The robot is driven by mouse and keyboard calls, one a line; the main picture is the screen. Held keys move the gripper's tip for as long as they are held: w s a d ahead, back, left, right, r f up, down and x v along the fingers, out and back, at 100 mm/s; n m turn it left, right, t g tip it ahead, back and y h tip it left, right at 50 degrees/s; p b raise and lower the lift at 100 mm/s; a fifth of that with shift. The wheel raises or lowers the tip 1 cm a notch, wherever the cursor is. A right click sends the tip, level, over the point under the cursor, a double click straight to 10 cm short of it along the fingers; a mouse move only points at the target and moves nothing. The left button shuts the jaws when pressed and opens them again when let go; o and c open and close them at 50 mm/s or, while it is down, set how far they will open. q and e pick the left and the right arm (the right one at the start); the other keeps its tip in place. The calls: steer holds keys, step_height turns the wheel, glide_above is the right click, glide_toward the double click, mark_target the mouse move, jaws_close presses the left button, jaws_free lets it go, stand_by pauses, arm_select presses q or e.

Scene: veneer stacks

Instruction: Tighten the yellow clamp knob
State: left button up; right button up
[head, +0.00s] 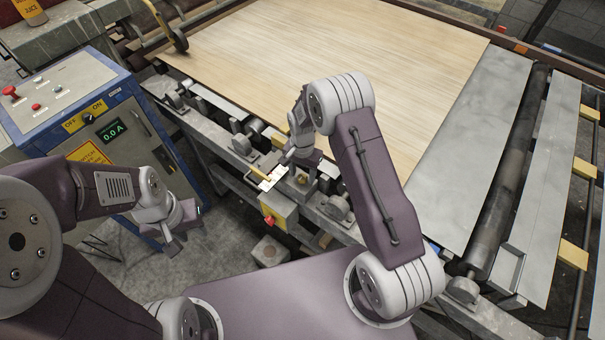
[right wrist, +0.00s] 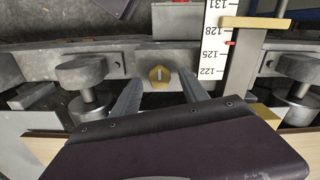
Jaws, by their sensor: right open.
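The yellow clamp knob (right wrist: 159,76) shows in the right wrist view as a small faceted knob with a pale slot line, set on a grey metal bar. My right gripper (right wrist: 161,82) is open, its two fingers pointing toward the bar, one on each side of the knob with gaps between. Whether they are level with the knob in depth, I cannot tell.
A white scale (right wrist: 213,45) with numbers and a yellow bar (right wrist: 255,22) stand right of the knob. Grey round fittings (right wrist: 86,75) flank it. In the head view a veneer stack (head: 330,50) lies behind, and a blue control box (head: 90,110) stands left.

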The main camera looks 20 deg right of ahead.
step_height(320, 180, up, 9)
steer(key=shift+f+b, duration=0.15)
steer(key=shift+b, duration=0.3)
step_height(320, 180, up, 4)
steer(key=t, duration=0.1)
glide_above(303, 176)
step_height(303, 176, up, 3)
steer(key=s+d, duration=0.2)
steer(key=s+d+f+n, duration=0.1)
steer(key=s+n, duration=0.6)
steer(key=s, duration=0.9)
steer(key=shift+s+d+f+n, duration=0.3)
steer(key=shift+d+f+n, duration=0.1)
steer(key=shift+f, duration=0.15)
